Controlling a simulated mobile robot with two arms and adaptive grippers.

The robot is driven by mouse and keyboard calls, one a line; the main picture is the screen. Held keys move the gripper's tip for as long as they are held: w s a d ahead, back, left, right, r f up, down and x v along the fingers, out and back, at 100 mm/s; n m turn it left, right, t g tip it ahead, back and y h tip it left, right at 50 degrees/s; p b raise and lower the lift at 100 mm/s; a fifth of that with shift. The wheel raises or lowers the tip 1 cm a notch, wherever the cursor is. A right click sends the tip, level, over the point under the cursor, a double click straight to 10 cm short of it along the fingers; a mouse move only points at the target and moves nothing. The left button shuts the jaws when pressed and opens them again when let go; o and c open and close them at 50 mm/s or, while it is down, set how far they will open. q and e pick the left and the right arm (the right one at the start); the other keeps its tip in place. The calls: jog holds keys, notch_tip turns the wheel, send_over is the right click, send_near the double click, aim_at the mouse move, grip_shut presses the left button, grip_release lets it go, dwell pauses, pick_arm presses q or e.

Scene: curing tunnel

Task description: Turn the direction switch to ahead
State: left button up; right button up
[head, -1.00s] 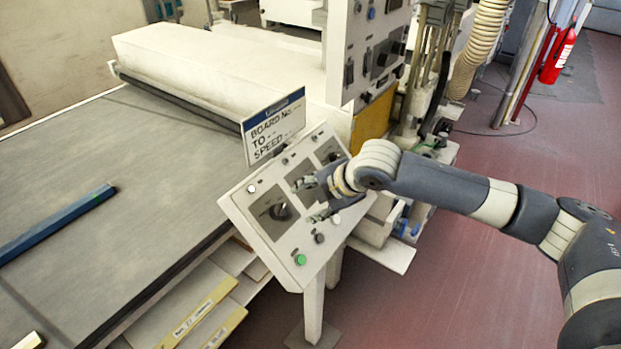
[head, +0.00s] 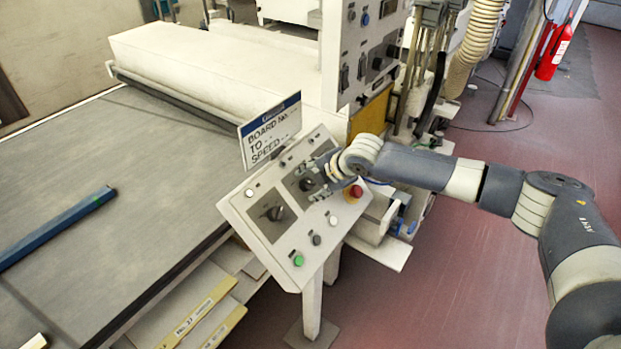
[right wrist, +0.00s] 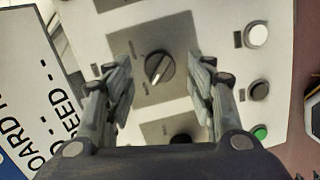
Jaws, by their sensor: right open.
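A tilted white control panel (head: 253,201) carries dark rotary knobs on grey plates. The middle knob (head: 306,184) is also in the right wrist view (right wrist: 159,68), where its white pointer line slants from upper right to lower left. The panel's labels are too small to read, so I cannot tell which knob is the direction switch. My right gripper (head: 317,180) is open, its fingers on either side of the middle knob with gaps in the right wrist view (right wrist: 160,82). The left knob (head: 274,213) is free. My left gripper is not in view.
Green (head: 298,260), black (head: 317,240) and white (head: 332,220) buttons line the panel's lower edge. A red button (head: 355,191) sits close below my right wrist. A sign (head: 270,130) stands behind the panel. A conveyor table (head: 110,200) lies left; red floor is open at right.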

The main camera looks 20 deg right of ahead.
jog(key=shift+x, duration=0.9)
jog(key=shift+c, duration=0.5)
jog(key=c, duration=1)
jog(key=shift+o, duration=0.2)
jog(key=m+g, duration=0.1)
jog(key=m, duration=0.3)
jog(key=shift+m, duration=0.3)
jog(key=m+g, duration=0.1)
jog(key=m, duration=0.3)
jog(key=shift+w+r+y, duration=0.1)
jog(key=shift+w+y, duration=0.05)
jog(key=shift+y, duration=0.15)
jog(key=m, duration=0.4)
jog(key=shift+w+d+y, duration=0.1)
jog(key=shift+d+y, duration=0.05)
jog(key=shift+y, duration=0.15)
jog(key=shift+d+m+g+y, duration=0.1)
jog(key=shift+m+g+y, duration=0.25)
jog(key=shift+m, duration=1.65)
